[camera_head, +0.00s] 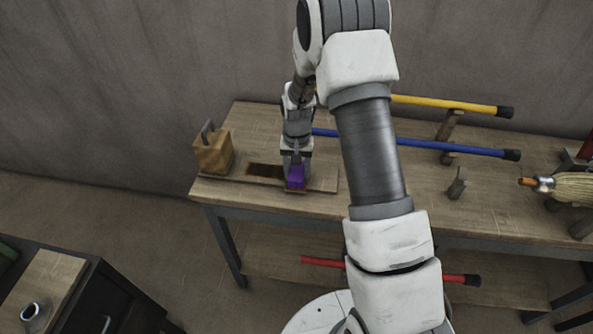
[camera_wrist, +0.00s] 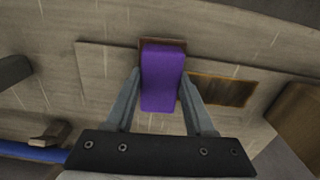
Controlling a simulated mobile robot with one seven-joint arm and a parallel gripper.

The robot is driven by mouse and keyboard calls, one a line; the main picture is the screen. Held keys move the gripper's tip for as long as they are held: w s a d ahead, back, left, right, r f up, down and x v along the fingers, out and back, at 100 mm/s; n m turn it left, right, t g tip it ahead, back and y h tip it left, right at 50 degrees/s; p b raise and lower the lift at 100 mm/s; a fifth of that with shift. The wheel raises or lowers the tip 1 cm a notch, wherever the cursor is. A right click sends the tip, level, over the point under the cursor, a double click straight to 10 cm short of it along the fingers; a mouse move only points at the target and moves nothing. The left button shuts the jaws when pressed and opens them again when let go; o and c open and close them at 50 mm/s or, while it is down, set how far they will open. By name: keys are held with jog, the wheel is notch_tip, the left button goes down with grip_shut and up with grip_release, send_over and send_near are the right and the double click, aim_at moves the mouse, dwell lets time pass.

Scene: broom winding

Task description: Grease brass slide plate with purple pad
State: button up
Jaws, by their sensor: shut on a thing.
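My gripper (camera_head: 296,165) is shut on the purple pad (camera_head: 296,181), low over the front left of the workbench. In the wrist view the purple pad (camera_wrist: 162,78) sits between the two fingers. A brown edge (camera_wrist: 163,41) shows under its far end; I cannot tell whether it belongs to the pad or lies beneath it. A brown, brass-toned rectangle (camera_wrist: 222,91) set in a flat wooden board lies beside the pad, and shows dark left of it in the head view (camera_head: 263,170). It looks like the slide plate. I cannot tell whether the pad touches the board.
A wooden block with a metal loop (camera_head: 213,151) stands left of the board. Blue (camera_head: 430,144) and yellow (camera_head: 450,103) handles lie across the bench on pegs. A straw broom head (camera_head: 575,187) is at the right. A red handle (camera_head: 320,261) lies on the lower shelf.

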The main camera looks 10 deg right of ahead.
notch_tip(320, 180, up, 6)
jog(key=p, duration=0.2)
jog(key=shift+w+d+p, duration=0.1)
jog(key=shift+w+p, duration=0.05)
jog(key=shift+p, duration=0.25)
jog(key=shift+r+p, duration=0.65)
jog(key=shift+r, duration=0.45)
